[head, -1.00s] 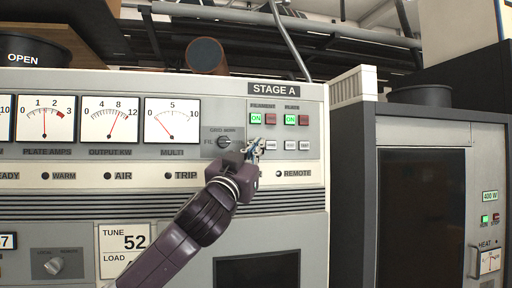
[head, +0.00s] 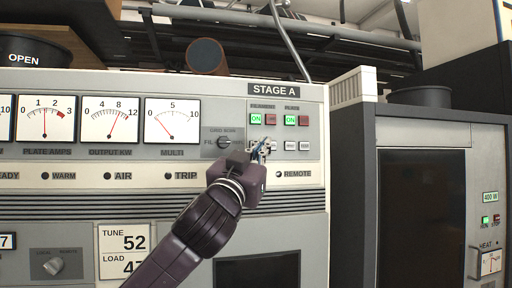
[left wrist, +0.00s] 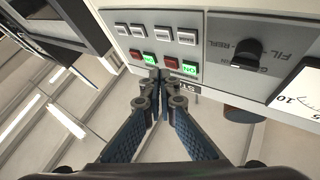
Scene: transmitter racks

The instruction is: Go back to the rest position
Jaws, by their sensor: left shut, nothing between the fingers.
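My left gripper (head: 262,146) is in front of the STAGE A panel (head: 315,180) in the head view, just below the filament ON and OFF buttons. In the left wrist view its two blue fingers (left wrist: 160,80) are together and empty, with the tips near the panel buttons. I cannot tell whether the tips touch the panel. The filament ON button (head: 256,119) and plate ON button (head: 291,120) are lit green. The red buttons beside them are darker. My right gripper is not in view.
A selector knob (head: 223,142) sits left of the gripper, and also shows in the left wrist view (left wrist: 246,54). Meters (head: 172,120) line the panel's left. A grey cabinet (head: 420,200) stands at the right. A black bowl-shaped container (head: 35,50) labelled OPEN sits on top at left.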

